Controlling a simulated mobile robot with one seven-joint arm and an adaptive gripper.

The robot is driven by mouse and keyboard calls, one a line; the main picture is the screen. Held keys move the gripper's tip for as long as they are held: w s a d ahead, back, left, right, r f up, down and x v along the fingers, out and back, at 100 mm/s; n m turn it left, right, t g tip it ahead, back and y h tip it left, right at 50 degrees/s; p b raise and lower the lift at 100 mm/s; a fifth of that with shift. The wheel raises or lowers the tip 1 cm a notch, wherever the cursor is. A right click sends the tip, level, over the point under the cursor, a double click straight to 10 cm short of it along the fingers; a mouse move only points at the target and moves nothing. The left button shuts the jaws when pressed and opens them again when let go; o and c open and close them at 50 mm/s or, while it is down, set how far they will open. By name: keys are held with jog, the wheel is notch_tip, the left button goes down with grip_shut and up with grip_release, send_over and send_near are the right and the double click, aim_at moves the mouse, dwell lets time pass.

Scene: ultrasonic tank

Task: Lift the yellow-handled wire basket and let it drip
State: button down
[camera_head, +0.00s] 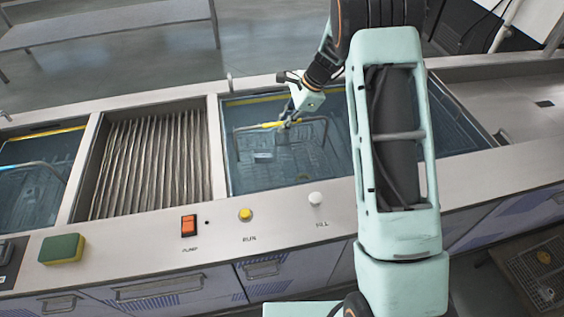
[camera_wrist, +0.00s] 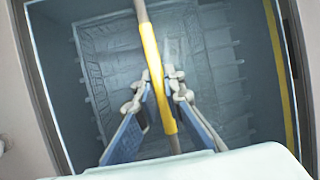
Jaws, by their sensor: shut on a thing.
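The yellow-handled wire basket (camera_head: 262,157) is in the middle tank, its wire body low in the liquid. Its yellow grip (camera_head: 259,126) runs across the top of the handle near the tank's far side. My gripper (camera_head: 288,122) is at the right end of that yellow grip. In the wrist view my gripper (camera_wrist: 160,90) has its fingers on both sides of the yellow grip (camera_wrist: 157,75), shut on it. The basket's wire mesh (camera_wrist: 108,85) shows faintly below. My own arm hides the right part of the tank in the head view.
A ribbed drain section (camera_head: 150,165) lies left of the middle tank. Another tank (camera_head: 38,180) with a blue-handled basket is at the far left. A sponge (camera_head: 62,249), an orange pump switch (camera_head: 188,226), a yellow run button (camera_head: 245,214) and a white fill knob (camera_head: 315,198) sit along the front edge.

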jog(key=shift+r, duration=0.25)
notch_tip(320, 180, up, 22)
jog(key=p, duration=0.3)
jog(key=shift+f+p, duration=0.15)
jog(key=shift+p, duration=0.25)
dwell(6.1)
